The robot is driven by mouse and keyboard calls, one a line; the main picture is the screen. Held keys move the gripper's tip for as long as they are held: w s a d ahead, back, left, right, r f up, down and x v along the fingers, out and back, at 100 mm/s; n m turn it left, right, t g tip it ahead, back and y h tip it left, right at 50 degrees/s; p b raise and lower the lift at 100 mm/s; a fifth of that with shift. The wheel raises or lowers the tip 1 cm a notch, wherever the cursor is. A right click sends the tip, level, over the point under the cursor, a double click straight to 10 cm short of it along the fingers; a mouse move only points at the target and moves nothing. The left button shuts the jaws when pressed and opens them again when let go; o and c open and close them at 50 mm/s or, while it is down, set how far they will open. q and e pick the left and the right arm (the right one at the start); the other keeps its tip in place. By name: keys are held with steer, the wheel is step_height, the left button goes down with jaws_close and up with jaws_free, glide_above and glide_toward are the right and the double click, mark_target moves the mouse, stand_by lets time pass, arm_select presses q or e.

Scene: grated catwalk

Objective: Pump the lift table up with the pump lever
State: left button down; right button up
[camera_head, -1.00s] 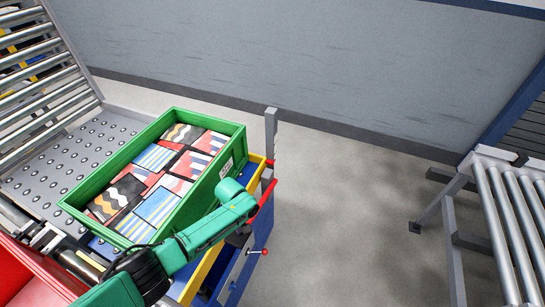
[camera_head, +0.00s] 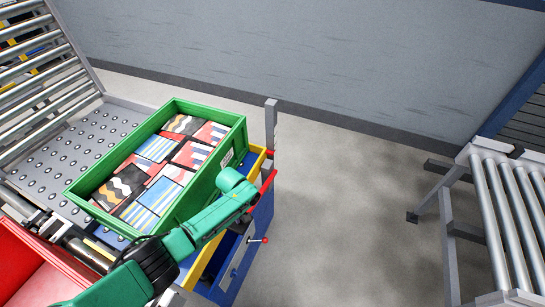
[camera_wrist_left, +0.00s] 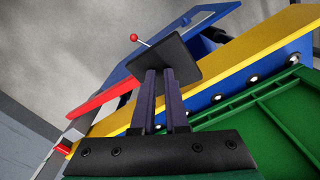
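The lift table has a blue body (camera_head: 262,216) and a yellow top edge (camera_head: 205,262); the yellow edge also crosses the left wrist view (camera_wrist_left: 225,92). A red bar (camera_head: 268,184) slants along its right end, and a short lever with a red ball (camera_head: 265,240) sticks out below it. I cannot tell which is the pump lever. My left gripper (camera_head: 243,224) is at this end, close to the red bar. In the left wrist view its two fingers are close together, and a dark square plate (camera_wrist_left: 166,56) hides their tips. My right gripper is not in view.
A green crate (camera_head: 208,187) of several patterned boxes stands on the table. A ball-studded deck (camera_head: 60,163) lies left, a red bin (camera_head: 30,270) lower left. A roller conveyor (camera_head: 500,220) stands right. The floor between (camera_head: 340,220) is clear; a grey wall is behind.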

arm_select(q)
step_height(320, 180, down, 19)
steer(key=b, duration=1.6)
steer(key=r+p, duration=2.1)
steer(key=shift+w+p, duration=0.3)
steer(key=shift+p, duration=0.1)
step_height(320, 180, up, 2)
steer(key=shift+s+r, duration=0.1)
steer(key=shift+r, duration=0.05)
